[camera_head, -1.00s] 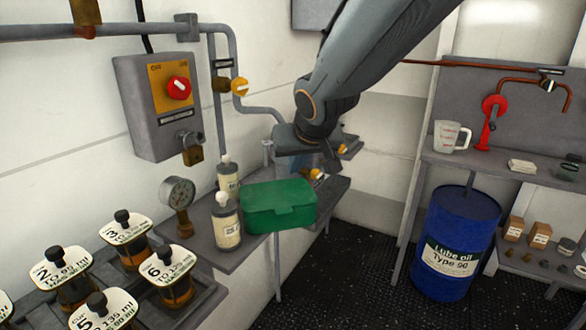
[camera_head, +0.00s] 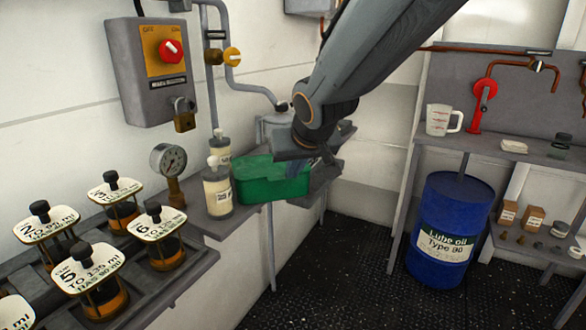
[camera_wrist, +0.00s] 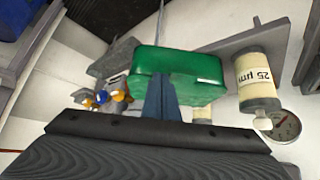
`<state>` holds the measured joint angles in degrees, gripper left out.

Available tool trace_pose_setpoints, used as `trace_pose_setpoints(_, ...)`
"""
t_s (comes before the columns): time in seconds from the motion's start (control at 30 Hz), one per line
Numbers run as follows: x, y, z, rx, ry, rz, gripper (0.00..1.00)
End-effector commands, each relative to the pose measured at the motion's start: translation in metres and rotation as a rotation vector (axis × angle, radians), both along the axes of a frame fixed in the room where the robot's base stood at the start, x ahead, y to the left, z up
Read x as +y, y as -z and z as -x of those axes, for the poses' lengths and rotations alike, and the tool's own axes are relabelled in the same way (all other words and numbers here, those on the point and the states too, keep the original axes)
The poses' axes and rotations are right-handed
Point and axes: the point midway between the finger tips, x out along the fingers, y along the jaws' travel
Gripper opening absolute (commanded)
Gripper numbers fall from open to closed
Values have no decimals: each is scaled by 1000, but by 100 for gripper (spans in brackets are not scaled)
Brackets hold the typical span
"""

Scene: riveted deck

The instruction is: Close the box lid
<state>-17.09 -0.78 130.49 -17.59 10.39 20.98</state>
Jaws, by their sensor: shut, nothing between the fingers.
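The green box (camera_head: 272,189) sits on the grey wall shelf, with its front face toward the head camera. Its lid looks down or nearly down, but I cannot tell whether it is fully closed. My gripper (camera_head: 316,166) is at the box's right rear corner in the head view, partly hiding the top. In the wrist view, which is upside down, the gripper's dark fingers (camera_wrist: 160,84) are together and empty, overlapping the green box (camera_wrist: 190,66). I cannot tell whether they touch it.
Two pale bottles stand left of the box, the nearer one (camera_head: 218,192) close to it. A pressure gauge (camera_head: 168,160) and several labelled oil jars stand further left. A blue drum (camera_head: 450,230) stands on the right. The dark floor between is clear.

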Motion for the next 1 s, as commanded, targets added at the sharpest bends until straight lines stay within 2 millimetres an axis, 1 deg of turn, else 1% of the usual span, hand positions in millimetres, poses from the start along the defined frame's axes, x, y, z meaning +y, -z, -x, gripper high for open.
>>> trace_pose_setpoints(0.57, 1, 3, 0, 2, -1, 0, 0)
trace_pose_setpoints(1.0, 2, 9, -14, 3, 1, 1, 0)
